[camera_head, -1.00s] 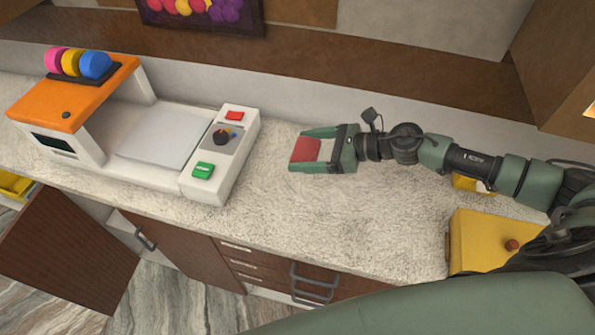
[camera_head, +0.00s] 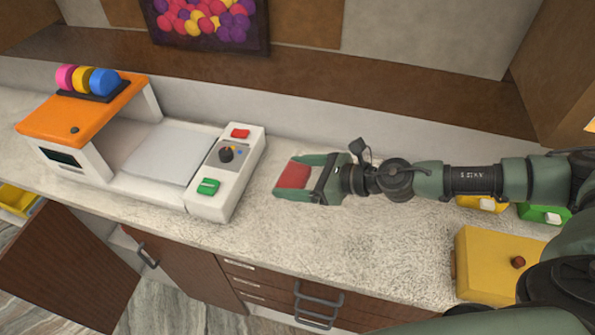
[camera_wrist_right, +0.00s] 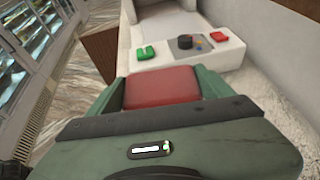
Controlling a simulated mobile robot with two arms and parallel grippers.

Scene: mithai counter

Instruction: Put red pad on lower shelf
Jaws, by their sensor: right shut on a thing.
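The red pad (camera_head: 294,174) is a small red block between the fingers of my right gripper (camera_head: 292,177), which is shut on it above the counter. It also shows in the right wrist view (camera_wrist_right: 162,87), between the green fingers, with the white machine beyond it. The gripper is just right of that machine's button panel in the head view. My left gripper is not in view. A brown open cabinet door (camera_head: 66,262) is at the lower left. I cannot tell which surface is the lower shelf.
A white and orange machine (camera_head: 85,108) with green and red buttons stands on the counter (camera_head: 350,235). A yellow box (camera_head: 490,262) with a knob and yellow and green items sit at the right. Drawers with handles are below. The counter's middle is clear.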

